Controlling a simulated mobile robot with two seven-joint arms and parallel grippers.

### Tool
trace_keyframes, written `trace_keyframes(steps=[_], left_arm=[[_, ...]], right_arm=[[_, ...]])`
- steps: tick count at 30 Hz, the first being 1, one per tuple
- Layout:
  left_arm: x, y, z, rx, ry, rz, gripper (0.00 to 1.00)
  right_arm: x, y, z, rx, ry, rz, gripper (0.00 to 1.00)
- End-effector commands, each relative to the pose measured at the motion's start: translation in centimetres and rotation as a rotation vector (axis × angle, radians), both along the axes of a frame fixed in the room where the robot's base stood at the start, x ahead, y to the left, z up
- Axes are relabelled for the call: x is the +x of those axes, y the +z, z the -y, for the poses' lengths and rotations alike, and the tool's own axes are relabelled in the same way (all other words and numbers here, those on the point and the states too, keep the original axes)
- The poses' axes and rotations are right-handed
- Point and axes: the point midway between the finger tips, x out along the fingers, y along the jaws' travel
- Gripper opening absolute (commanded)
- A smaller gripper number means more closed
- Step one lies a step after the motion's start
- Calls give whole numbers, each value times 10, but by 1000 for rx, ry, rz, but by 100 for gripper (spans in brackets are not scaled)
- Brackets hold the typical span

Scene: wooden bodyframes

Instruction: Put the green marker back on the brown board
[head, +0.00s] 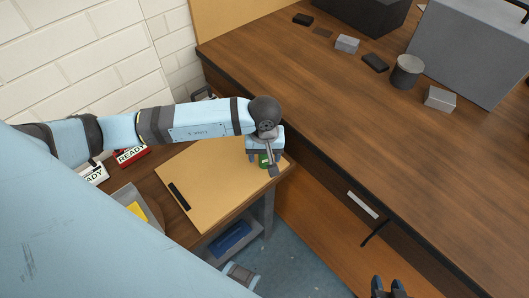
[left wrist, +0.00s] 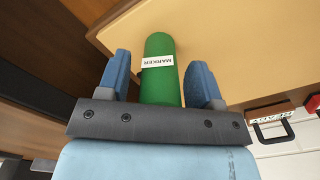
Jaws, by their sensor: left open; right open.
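The green marker (head: 264,160) is at the right end of the tan-brown board (head: 210,180) on the low table, partly hidden by my left gripper in the head view. My left gripper (head: 266,158) is over that end of the board. In the left wrist view the green marker (left wrist: 162,85), with a white MARKER label, lies between the two blue fingers of the open left gripper (left wrist: 160,72), with a gap on each side. The board (left wrist: 230,40) shows behind it. My right gripper (head: 387,287) is open and empty at the bottom right of the head view.
A black bar (head: 179,196) lies on the board's left part. Red and white READY signs (head: 131,155) and a grey tray (head: 135,205) stand left of it. The large wooden desk (head: 330,120) on the right holds several grey and black items. A white brick wall stands behind.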

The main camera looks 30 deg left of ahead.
Motion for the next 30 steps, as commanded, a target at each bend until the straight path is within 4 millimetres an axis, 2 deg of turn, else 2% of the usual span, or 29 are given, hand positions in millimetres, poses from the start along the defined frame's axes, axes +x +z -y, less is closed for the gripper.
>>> trace_keyframes(steps=[1, 5, 12, 18, 24, 30], left_arm=[[0, 5, 0, -1, 0, -1, 60], [1, 21, 0, -1, 0, 5, 60], [1, 74, 0, 0, -1, 4, 60], [1, 108, 0, 0, 0, 4, 60], [0, 122, 0, 0, 1, 0, 60], [0, 123, 0, 0, 1, 0, 60]], right_arm=[[0, 6, 0, 0, 0, 2, 43], [1, 2, 0, 0, 0, 9, 43], [0, -4, 0, 1, -1, -3, 43], [0, -6, 0, 3, -3, -5, 43], [1, -5, 0, 5, -4, -4, 43], [1, -5, 0, 6, -5, -3, 43]])
